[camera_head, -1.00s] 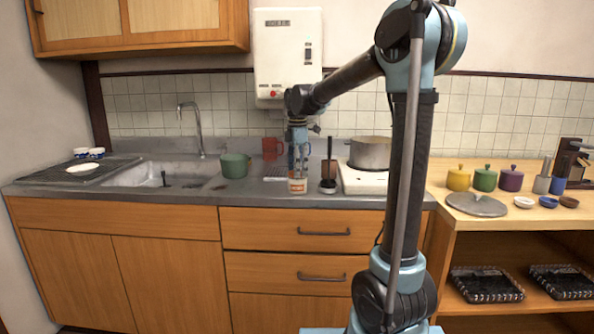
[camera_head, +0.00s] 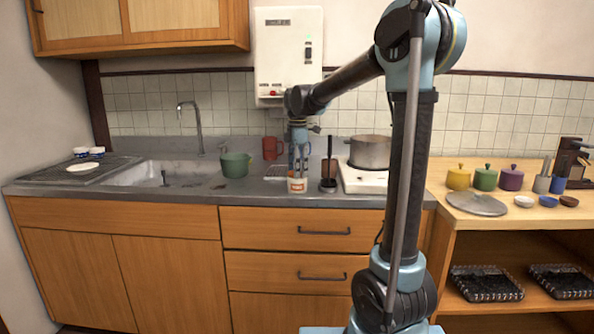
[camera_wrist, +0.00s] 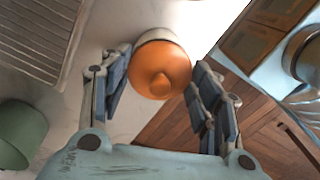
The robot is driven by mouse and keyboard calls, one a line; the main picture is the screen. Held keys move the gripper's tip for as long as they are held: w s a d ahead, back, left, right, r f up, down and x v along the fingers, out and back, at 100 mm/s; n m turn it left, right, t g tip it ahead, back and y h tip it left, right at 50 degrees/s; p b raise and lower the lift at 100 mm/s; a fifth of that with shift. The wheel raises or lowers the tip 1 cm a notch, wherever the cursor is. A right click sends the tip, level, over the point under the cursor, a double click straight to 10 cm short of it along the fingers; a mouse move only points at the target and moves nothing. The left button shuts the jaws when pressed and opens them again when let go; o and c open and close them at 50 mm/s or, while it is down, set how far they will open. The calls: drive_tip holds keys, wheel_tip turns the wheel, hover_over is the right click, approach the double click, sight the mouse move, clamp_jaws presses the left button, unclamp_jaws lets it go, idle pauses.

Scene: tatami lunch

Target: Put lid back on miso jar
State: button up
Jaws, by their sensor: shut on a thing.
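The miso jar (camera_head: 297,186) is pale with a red-orange label and stands upright near the counter's front edge. Its orange lid (camera_wrist: 160,72), with a round knob, is between my fingers in the wrist view. The pale jar body (camera_wrist: 155,36) shows past the lid's far edge, so the lid is over the jar's mouth. I cannot tell whether it is fully seated. My gripper (camera_head: 298,170) points down above the jar and is shut on the lid; its fingers (camera_wrist: 160,80) stand on both sides of it. The far side of the jar is hidden.
A green pot (camera_head: 235,165) and a red mug (camera_head: 271,148) stand left of the jar. The counter's front edge (camera_head: 250,203) is near.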

drive_tip(key=o, duration=0.9)
drive_tip(key=shift+c, duration=0.2)
drive_tip(key=o, duration=0.5)
drive_tip(key=shift+r, duration=3.5)
